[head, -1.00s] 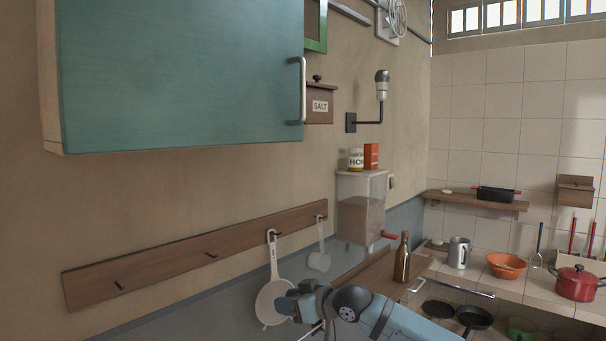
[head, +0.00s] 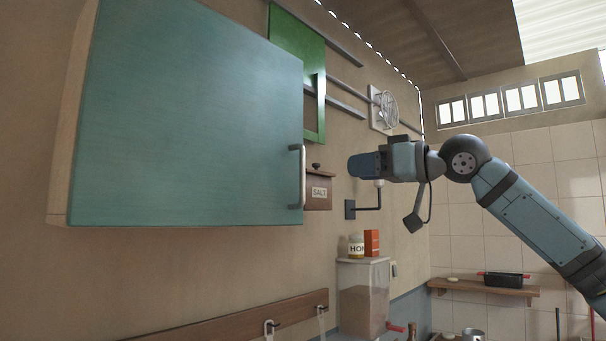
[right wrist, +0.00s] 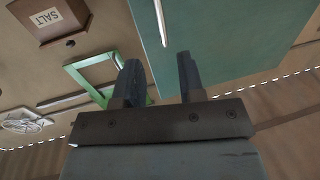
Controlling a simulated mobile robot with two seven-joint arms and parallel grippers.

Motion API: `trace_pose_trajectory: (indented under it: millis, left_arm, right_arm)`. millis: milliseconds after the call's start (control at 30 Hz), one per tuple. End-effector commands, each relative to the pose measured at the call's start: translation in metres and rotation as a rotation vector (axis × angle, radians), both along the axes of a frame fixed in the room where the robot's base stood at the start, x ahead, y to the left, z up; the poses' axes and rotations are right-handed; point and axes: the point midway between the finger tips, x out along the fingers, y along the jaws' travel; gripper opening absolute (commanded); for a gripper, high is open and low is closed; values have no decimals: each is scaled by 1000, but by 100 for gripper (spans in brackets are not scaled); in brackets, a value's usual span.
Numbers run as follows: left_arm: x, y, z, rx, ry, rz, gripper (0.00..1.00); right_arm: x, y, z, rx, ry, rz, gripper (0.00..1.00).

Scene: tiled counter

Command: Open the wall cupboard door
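The wall cupboard (head: 180,120) has a teal door that is shut. Its metal bar handle (head: 299,176) stands upright near the door's right edge. In the right wrist view the door (right wrist: 210,45) and the handle (right wrist: 160,22) show beyond the fingers. My right gripper (head: 355,166) is raised to the right of the handle, apart from it, at about the handle's height in the head view. In the right wrist view its two fingers (right wrist: 160,80) are spread with nothing between them. My left gripper is not in view.
A wooden salt box (head: 318,190) hangs just right of the handle. A green frame (head: 315,110) and a wall fan (head: 384,108) are behind. A wall lamp arm (head: 350,208) is below my right gripper, with a honey jar (head: 356,246) lower down.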

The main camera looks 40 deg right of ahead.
Motion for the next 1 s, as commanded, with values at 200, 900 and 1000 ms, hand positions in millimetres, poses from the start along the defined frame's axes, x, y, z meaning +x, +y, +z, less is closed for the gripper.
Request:
trace_pose_trajectory:
  millis: [200, 900, 1000]
  left_arm:
    - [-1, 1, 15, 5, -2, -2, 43]
    - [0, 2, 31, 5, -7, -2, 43]
    - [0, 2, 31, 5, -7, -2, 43]
  right_arm:
    - [30, 8, 2, -4, 6, -3, 36]
    - [112, 31, -1, -3, 3, -2, 36]
    - [118, 34, -1, -2, 2, 0, 36]
